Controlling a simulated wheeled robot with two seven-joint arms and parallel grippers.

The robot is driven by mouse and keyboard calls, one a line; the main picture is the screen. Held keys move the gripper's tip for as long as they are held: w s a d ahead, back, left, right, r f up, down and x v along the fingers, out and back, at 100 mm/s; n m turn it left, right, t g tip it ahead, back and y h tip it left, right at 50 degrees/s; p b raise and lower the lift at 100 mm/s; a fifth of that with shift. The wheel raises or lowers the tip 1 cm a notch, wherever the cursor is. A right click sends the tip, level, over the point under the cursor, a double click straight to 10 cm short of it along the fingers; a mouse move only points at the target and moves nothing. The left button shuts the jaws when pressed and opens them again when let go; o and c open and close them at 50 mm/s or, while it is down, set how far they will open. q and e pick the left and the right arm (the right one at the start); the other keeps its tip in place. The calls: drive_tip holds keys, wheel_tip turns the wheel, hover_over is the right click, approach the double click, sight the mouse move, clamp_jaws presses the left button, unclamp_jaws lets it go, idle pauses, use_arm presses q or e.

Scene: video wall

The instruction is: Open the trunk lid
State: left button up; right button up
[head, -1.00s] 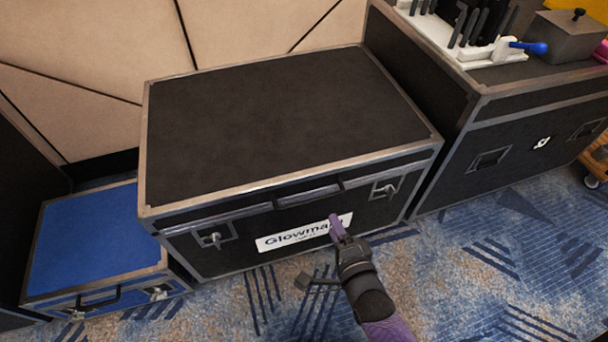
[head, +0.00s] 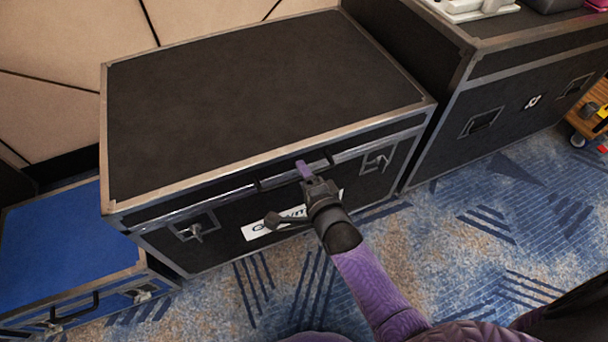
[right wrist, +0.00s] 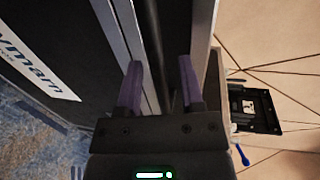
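The black trunk with silver metal edges stands closed in the head view, its dark lid (head: 260,90) lying flat on top. A dark handle (head: 275,181) sits at the front of the lid, between two latches (head: 195,229) (head: 377,160). My right gripper (head: 303,166) is at this handle, near the middle of the front. In the right wrist view its two purple fingers (right wrist: 160,82) stand apart, with a dark bar (right wrist: 152,35), apparently the handle, running between them. Whether they touch it I cannot tell. My left gripper is out of view.
A white label (head: 258,230) is on the trunk front, partly hidden by my right gripper. A blue case (head: 50,245) stands at left and a taller black case (head: 530,110) at right. A wooden cart (head: 590,115) is at far right. Patterned carpet in front is clear.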

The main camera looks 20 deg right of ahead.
clamp_jaws()
idle(0.8)
idle(0.5)
